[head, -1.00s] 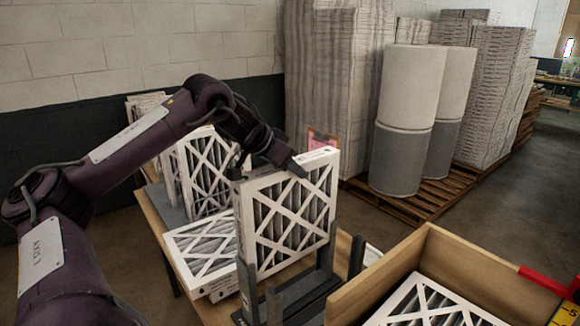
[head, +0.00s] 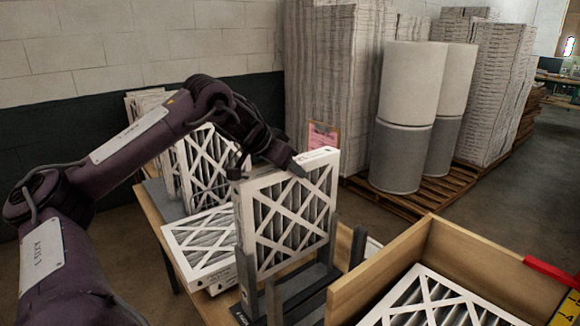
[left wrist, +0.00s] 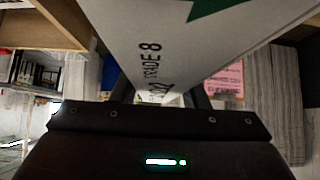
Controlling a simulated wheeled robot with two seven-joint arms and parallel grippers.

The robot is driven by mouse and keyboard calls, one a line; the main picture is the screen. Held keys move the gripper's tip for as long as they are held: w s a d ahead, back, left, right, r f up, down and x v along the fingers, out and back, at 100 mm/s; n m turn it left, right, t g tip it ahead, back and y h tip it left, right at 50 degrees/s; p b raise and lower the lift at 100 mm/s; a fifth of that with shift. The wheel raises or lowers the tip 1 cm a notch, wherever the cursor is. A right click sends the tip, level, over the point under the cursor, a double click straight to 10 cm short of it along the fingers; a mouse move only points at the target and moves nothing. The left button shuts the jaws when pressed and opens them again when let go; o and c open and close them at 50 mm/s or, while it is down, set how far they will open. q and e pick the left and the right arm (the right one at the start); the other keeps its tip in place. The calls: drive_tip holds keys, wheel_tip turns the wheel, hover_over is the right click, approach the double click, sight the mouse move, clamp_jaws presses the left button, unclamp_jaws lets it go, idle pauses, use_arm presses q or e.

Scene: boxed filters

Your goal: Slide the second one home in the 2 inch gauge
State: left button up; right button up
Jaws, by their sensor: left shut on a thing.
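A white-framed pleated filter (head: 290,220) with a crossed lattice face stands upright in the head view. My left gripper (head: 290,165) is shut on its top edge. The filter's lower part is between dark grey uprights of a gauge stand (head: 246,285) on the table; I cannot tell whether its bottom edge touches the base. In the left wrist view the filter's white side (left wrist: 165,40) with printed letters runs between my gripper's fingers (left wrist: 160,95). Another gauge upright (head: 357,247) stands to the right; the gauge's size marks are not readable. My right gripper is not in view.
Flat filters (head: 200,245) lie left of the gauge, and upright filters (head: 205,165) stand behind them. A wooden crate (head: 380,285) holding a filter (head: 440,300) is close at front right. A pink sign (head: 322,135) is behind. Pallets with drums stand farther back.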

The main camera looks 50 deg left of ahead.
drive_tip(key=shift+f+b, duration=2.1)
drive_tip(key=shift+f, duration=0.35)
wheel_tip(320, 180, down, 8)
drive_tip(key=b, duration=0.8)
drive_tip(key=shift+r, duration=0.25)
idle(1.0)
idle(1.1)
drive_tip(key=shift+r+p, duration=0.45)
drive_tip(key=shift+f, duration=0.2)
idle(0.9)
